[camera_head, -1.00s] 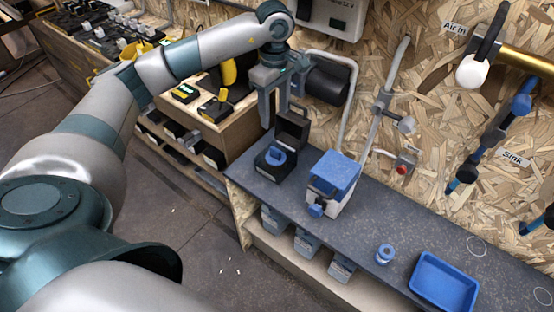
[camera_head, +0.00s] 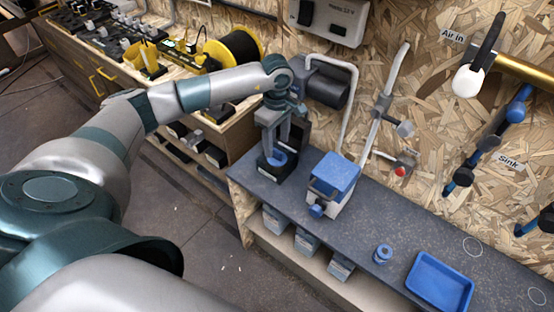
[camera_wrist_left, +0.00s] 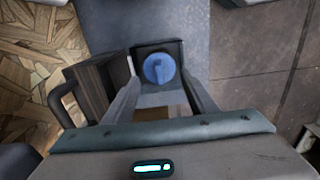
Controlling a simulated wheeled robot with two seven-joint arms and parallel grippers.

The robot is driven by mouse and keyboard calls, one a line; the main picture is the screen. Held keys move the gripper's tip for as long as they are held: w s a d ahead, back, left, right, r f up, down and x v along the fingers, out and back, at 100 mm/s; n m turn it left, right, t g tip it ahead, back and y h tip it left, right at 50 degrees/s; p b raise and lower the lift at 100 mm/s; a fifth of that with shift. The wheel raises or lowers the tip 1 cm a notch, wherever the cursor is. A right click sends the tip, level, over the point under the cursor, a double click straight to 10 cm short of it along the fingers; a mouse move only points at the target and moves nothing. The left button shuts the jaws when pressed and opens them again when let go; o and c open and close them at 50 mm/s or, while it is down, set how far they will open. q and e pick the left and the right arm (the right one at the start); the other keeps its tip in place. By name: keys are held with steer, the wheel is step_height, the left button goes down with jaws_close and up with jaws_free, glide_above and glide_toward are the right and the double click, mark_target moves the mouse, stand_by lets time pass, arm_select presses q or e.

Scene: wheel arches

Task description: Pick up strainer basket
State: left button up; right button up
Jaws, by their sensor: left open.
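A blue round piece with a raised grip across its top (camera_head: 277,158), which looks like the strainer basket, sits in a black holder (camera_head: 266,167) at the left end of the dark bench. In the left wrist view the blue round piece (camera_wrist_left: 159,68) lies ahead, between the fingers. My left gripper (camera_head: 271,148) is open and points down just above and around it, with no contact to be made out. The fingers partly hide the piece in the head view. My right gripper is not in view.
A white unit with a blue top (camera_head: 335,172) stands just right of the holder. A blue cup (camera_head: 383,253) and a blue tray (camera_head: 441,283) are farther right on the bench. Pipes and an OSB wall rise behind. A dark upright box (camera_wrist_left: 95,88) stands close to the left finger.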

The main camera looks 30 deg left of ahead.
mark_target(277, 150)
arm_select(q)
steer(key=shift+f, duration=0.65)
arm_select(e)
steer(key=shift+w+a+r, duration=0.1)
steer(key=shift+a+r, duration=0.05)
arm_select(q)
steer(key=shift+f, duration=0.1)
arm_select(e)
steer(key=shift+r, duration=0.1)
arm_select(q)
steer(key=shift+f+p, duration=0.25)
steer(key=shift+p, duration=0.1)
step_height(277, 150, down, 4)
steer(key=shift+f+p, duration=0.1)
steer(key=shift+p, duration=0.6)
steer(key=shift+f, duration=0.15)
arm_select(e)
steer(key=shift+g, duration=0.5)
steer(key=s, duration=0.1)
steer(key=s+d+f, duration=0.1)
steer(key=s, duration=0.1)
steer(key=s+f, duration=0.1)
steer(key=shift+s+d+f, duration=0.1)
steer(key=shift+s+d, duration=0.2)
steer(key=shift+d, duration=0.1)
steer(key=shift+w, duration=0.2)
